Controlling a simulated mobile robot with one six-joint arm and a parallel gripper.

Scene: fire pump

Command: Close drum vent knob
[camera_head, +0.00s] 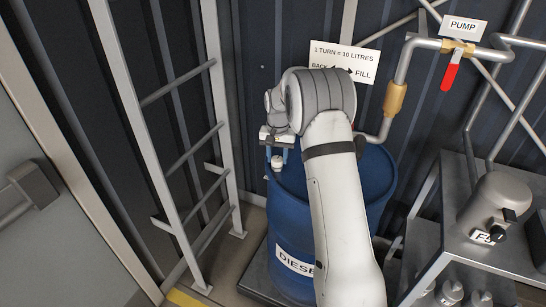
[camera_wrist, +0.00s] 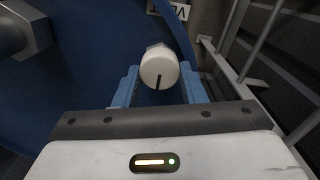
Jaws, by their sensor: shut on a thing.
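The blue diesel drum (camera_head: 283,222) stands upright on a dark base, partly hidden behind my arm. The drum vent knob (camera_wrist: 159,68) is a white round cap with a black line on its face, in the upper middle of the wrist view. The line points down toward my palm. In the head view the knob (camera_head: 278,161) is small, at the drum's top left edge. My gripper (camera_wrist: 160,86) has its blue fingers on either side of the knob, shut on it. In the head view my gripper (camera_head: 278,154) points down at the drum top.
A metal ladder (camera_head: 180,160) stands left of the drum, close to my gripper. A pipe with a red-handled valve (camera_head: 450,76) runs above right. A grey metal stand (camera_head: 490,240) holds equipment at right. A sign about turns and litres (camera_head: 345,52) hangs behind my arm.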

